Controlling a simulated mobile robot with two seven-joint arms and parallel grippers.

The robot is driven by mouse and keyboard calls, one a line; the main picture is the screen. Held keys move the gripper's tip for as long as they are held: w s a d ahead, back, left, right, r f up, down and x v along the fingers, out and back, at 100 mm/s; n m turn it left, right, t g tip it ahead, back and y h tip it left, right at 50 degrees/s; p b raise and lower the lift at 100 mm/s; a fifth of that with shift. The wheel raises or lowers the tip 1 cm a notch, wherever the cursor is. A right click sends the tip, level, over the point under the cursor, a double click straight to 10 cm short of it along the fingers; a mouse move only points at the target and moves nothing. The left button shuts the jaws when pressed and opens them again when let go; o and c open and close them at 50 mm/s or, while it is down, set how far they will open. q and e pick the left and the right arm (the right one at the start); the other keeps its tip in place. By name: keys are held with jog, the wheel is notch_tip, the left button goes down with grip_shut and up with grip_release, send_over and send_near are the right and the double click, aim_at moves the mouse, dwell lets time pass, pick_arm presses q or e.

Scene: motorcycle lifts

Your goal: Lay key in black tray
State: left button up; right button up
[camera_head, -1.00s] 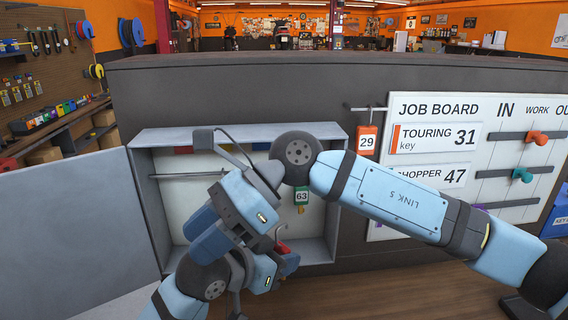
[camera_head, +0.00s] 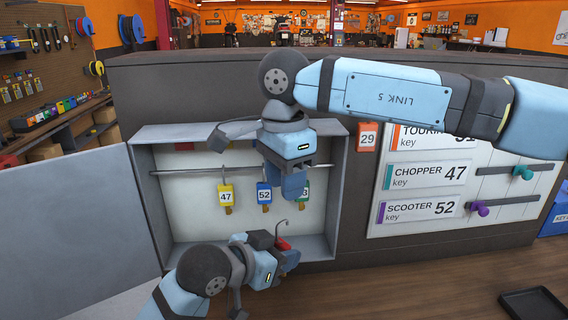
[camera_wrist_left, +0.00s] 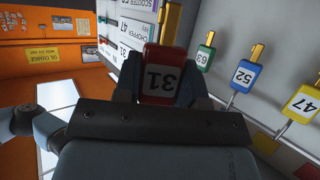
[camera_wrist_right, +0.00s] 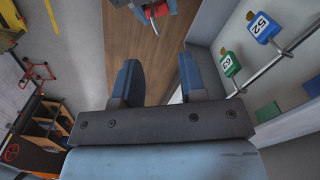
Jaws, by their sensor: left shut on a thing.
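My left gripper (camera_head: 284,244) is the lower one, in front of the cabinet's lower right. It is shut on a red key tag (camera_head: 283,244), which reads 31 upside down in the left wrist view (camera_wrist_left: 163,75).
The open cabinet holds hanging tags: yellow 47 (camera_head: 226,194), blue 52 (camera_head: 264,194) and green 63 (camera_wrist_right: 228,66). Its grey door (camera_head: 70,220) stands open at left. An orange tag 29 (camera_head: 367,138) hangs beside the job board (camera_head: 420,215). The wooden top (camera_head: 420,285) is clear before the tray.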

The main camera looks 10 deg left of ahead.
notch_tip(320, 180, down, 9)
jog(key=shift+r, duration=0.15)
grip_shut()
pick_arm(q)
jog(key=o, duration=1)
jog(key=v, duration=1.2)
